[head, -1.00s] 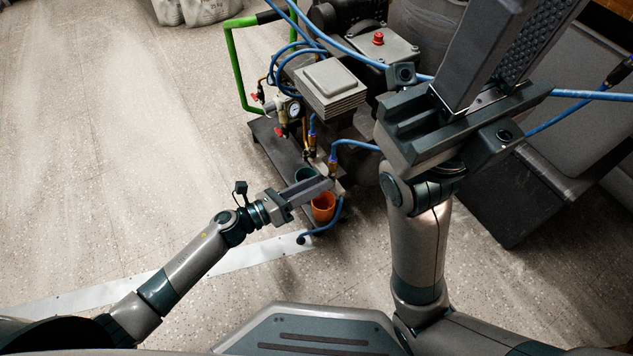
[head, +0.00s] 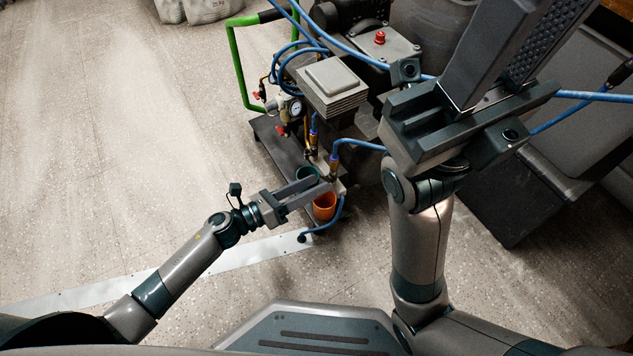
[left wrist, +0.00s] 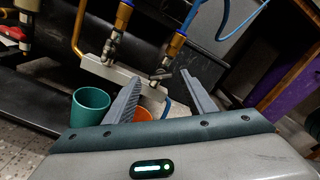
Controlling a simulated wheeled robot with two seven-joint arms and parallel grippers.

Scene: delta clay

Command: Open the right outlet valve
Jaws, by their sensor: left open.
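The right outlet valve (left wrist: 160,73) is a small metal fitting under a brass hose end, on a pale manifold block (left wrist: 98,68) in the left wrist view. In the head view it is at the compressor cart's front (head: 333,177). The left outlet valve (left wrist: 113,46) stands beside it. My left gripper (left wrist: 160,78) is open, its fingers on either side of the right valve in the picture; contact cannot be told. It also shows in the head view (head: 322,184). My right gripper (head: 512,55) is raised at the upper right, fingers apart, apparently empty.
A green cup (left wrist: 90,106) and an orange cup (head: 324,207) stand below the outlets. Blue hoses (head: 355,143) run close by. A pressure gauge (head: 295,107) and red handles are farther back on the cart.

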